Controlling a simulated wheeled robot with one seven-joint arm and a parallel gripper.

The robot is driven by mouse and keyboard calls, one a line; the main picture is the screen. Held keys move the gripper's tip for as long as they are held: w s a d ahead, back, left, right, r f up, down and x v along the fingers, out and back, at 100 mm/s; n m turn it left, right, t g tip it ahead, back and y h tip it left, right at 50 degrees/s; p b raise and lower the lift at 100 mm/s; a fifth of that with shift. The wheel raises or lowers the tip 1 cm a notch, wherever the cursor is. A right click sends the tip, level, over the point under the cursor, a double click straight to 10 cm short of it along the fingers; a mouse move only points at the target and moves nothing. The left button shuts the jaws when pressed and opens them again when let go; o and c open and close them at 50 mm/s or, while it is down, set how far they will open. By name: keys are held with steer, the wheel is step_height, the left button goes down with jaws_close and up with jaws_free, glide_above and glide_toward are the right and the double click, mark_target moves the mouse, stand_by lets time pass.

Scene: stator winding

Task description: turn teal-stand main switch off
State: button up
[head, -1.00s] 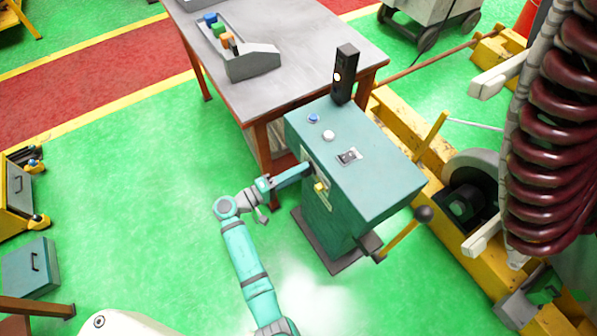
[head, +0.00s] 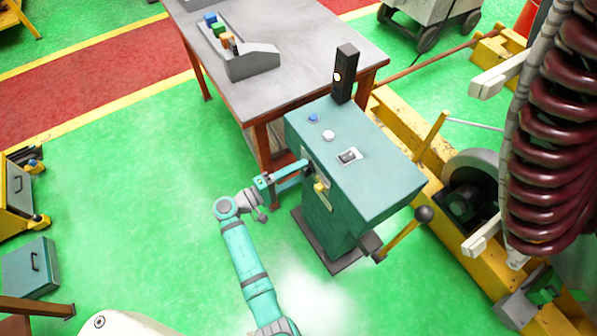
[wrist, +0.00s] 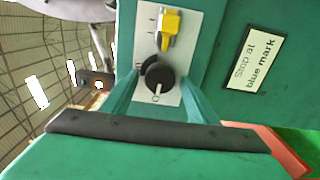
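The teal stand (head: 370,180) stands in the middle of the head view. On its side is a light switch plate (wrist: 193,45) with a black rotary knob (wrist: 159,76) and a yellow part (wrist: 170,27) beside it. The yellow part also shows in the head view (head: 320,187). The knob's white line points towards an O mark on the plate. My gripper (wrist: 158,78) is at the plate, its teal fingers apart on either side of the black knob. I cannot tell whether they touch it. My gripper also shows against the stand in the head view (head: 305,172).
A "Stop at blue mark" label (wrist: 252,60) is beside the plate. The stand's top has a blue button (head: 313,118), a white button (head: 328,135) and a small switch (head: 349,156). A grey-topped table (head: 290,75) stands behind.

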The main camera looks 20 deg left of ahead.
steer(key=shift+s, duration=0.1)
steer(key=v, duration=1)
steer(key=shift+s+a, duration=0.25)
stand_by(0.3)
